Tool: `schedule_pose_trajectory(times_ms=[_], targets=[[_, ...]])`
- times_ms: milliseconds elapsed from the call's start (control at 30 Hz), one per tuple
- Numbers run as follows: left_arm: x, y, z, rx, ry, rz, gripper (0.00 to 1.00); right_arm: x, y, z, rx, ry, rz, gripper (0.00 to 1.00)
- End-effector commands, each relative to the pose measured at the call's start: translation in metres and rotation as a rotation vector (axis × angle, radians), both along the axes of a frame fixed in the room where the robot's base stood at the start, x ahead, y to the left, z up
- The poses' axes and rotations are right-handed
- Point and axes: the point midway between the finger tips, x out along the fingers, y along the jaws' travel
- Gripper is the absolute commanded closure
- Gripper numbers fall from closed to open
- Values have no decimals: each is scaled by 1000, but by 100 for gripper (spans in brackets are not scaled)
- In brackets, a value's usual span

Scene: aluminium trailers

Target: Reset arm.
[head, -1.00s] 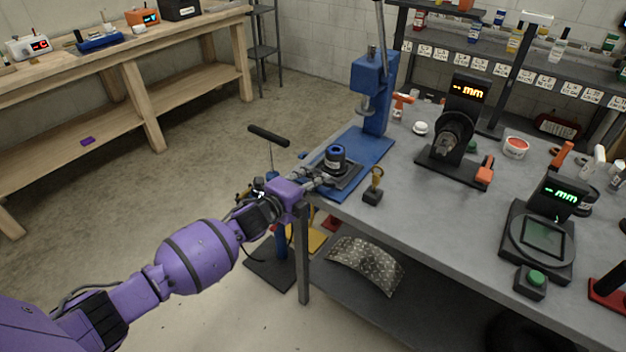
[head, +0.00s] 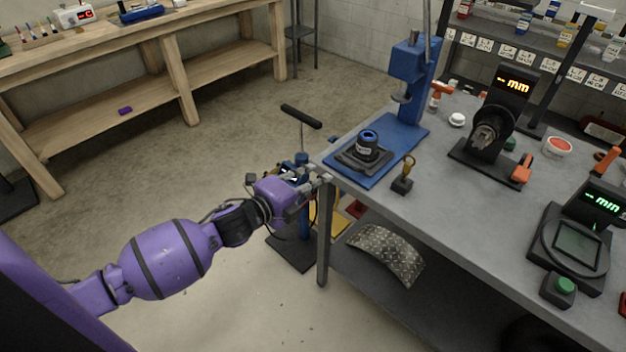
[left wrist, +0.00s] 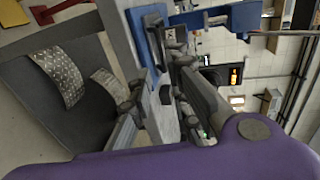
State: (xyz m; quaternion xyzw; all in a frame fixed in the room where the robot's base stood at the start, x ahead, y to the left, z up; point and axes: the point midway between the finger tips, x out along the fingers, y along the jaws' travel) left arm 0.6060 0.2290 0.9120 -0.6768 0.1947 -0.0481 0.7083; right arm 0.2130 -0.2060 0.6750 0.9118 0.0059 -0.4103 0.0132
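My left arm is purple and comes in from the left in the head view. Its left gripper (head: 322,183) is by the near left corner of the grey workbench (head: 465,200), beside the blue press base and apart from the jar. In the left wrist view the two fingers of the left gripper (left wrist: 160,78) stand apart with nothing between them, so it is open. A dark jar with a blue top (head: 368,142) stands on a black plate on the blue press base (head: 405,140). My right gripper is not in view.
The bench holds a blue press (head: 412,75), a small stand with a yellow top (head: 403,180), and black gauges with lit displays (head: 495,125). Bent tread-plate sheet (head: 386,254) lies on the lower shelf. A stand with a black bar (head: 301,117) is behind my gripper. Floor at left is open.

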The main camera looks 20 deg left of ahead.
Motion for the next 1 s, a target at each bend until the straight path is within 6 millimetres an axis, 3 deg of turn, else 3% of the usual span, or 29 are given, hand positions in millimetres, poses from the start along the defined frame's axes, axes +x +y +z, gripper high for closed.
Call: schedule_pose_trajectory(times_ms=[467, 667, 867, 1000], targets=[[0, 0, 0, -9, 3, 2, 83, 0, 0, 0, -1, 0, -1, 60], [0, 0, -1, -183, 79, 65, 83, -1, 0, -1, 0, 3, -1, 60], [-63, -11, -61, -604, 315, 271, 83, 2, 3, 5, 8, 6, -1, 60], [-129, -18, -108, -856, 468, 445, 83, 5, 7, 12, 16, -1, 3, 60]])
